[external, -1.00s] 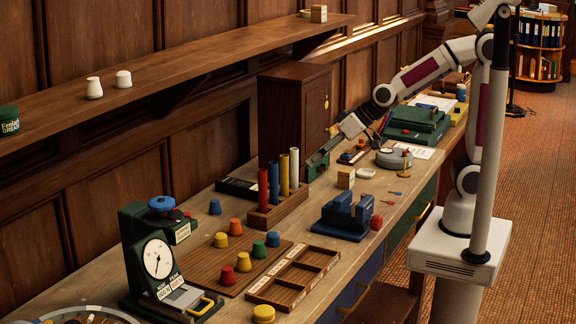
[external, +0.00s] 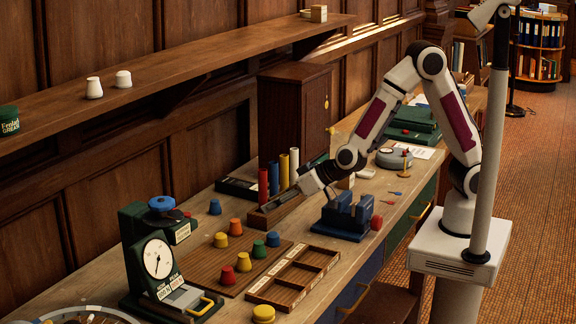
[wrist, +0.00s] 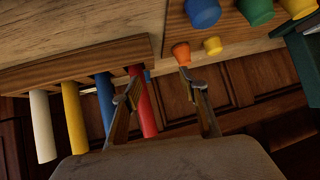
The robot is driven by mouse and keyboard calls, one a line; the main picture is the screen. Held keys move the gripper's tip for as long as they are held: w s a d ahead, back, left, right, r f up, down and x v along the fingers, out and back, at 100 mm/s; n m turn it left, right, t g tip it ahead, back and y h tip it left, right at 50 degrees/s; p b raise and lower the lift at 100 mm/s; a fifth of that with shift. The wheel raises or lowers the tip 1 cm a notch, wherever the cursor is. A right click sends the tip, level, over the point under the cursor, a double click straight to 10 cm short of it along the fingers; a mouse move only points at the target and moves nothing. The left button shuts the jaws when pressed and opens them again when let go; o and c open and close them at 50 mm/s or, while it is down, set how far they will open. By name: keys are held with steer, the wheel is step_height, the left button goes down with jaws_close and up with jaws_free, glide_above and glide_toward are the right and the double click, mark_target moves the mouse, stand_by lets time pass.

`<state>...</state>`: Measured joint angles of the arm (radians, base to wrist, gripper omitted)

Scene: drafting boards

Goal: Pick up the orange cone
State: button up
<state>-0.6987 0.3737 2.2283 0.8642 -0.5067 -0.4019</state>
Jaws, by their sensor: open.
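The orange cone (external: 236,227) stands on the table just beyond the ribbed brown board, near a yellow cone (external: 221,240). It also shows in the wrist view (wrist: 181,53), ahead of my fingertips and beside that yellow cone.
The wooden rack (external: 257,222) holds upright red, blue, yellow and white rods close to my gripper; the red rod (wrist: 142,103) shows near one finger. A blue cone (external: 215,207) stands behind the orange one. Several cones stand on the ribbed board (external: 203,269).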

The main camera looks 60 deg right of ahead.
steer(key=t, duration=0.2)
glide_toward(239, 221)
steer(key=w+f, duration=0.1)
steer(key=w+d+f, duration=0.1)
steer(key=shift+w+n, duration=0.25)
steer(key=shift+n, duration=0.05)
steer(key=shift+w+a+f, duration=0.1)
steer(key=shift+w+a, duration=0.05)
steer(key=shift+a, duration=0.6)
steer(key=shift+x, duration=1.25)
steer(key=shift+w, duration=0.1)
steer(key=shift+r+x, duration=0.15)
steer(key=shift+x, duration=0.7)
steer(key=shift+r+x, duration=0.15)
steer(key=shift+x, duration=1.7)
steer(key=shift+r, duration=0.1)
